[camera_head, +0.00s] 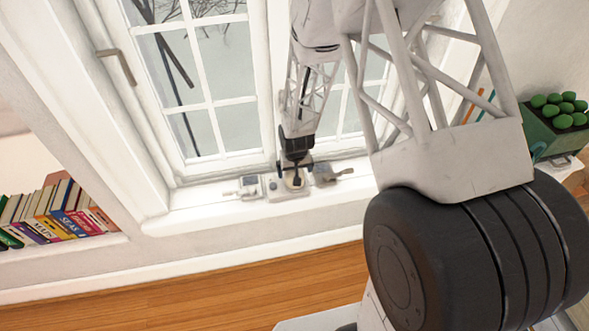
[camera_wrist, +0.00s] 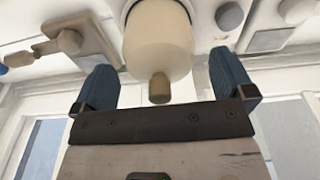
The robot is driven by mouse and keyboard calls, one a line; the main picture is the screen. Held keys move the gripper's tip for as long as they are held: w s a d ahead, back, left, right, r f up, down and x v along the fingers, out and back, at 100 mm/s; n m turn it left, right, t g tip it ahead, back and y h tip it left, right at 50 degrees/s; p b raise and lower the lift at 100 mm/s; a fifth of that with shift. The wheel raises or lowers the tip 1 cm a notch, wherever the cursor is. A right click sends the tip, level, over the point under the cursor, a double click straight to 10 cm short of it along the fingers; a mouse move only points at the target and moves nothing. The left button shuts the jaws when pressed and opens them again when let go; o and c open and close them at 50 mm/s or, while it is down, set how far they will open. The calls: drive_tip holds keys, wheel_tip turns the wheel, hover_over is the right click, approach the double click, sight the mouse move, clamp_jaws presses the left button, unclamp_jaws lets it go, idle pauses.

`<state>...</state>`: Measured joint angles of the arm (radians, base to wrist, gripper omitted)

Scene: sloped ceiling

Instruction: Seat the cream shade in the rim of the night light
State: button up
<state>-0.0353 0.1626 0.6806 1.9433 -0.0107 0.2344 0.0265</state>
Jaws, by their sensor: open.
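The cream shade (camera_wrist: 158,40) is a rounded cylinder with a tan knob (camera_wrist: 159,88) pointing at the wrist camera. Its far end meets the pale rim of the night light (camera_wrist: 127,12) at the top of the wrist view; the picture cuts off there, so I cannot tell how fully it sits. My gripper (camera_wrist: 161,66) is open, its blue fingers on either side of the shade, with visible gaps. In the head view my gripper (camera_head: 295,177) is over the night light (camera_head: 286,193) on the windowsill, and the shade there is small and mostly hidden.
A small white device (camera_head: 249,187) is left of the night light, and a grey item with a handle (camera_head: 328,175) is right of it. The window stands close behind. Books (camera_head: 60,212) fill a shelf at left; a green planter (camera_head: 555,130) is at far right.

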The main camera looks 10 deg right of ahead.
drive_tip(key=shift+r, duration=0.15)
wheel_tip(320, 180, up, 12)
drive_tip(key=s, duration=0.1)
drive_tip(key=shift+s, duration=0.2)
idle(0.4)
idle(0.6)
drive_tip(key=s+r, duration=0.5)
drive_tip(key=r, duration=0.7)
drive_tip(key=s+d+r, duration=0.1)
drive_tip(key=s+r, duration=0.8)
drive_tip(key=s, duration=0.4)
drive_tip(key=s+d+r+t, duration=0.1)
drive_tip(key=s+r, duration=0.9)
drive_tip(key=s, duration=0.3)
drive_tip(key=shift+s+d+r, duration=0.2)
drive_tip(key=shift+d+r, duration=0.05)
drive_tip(key=shift+d, duration=0.05)
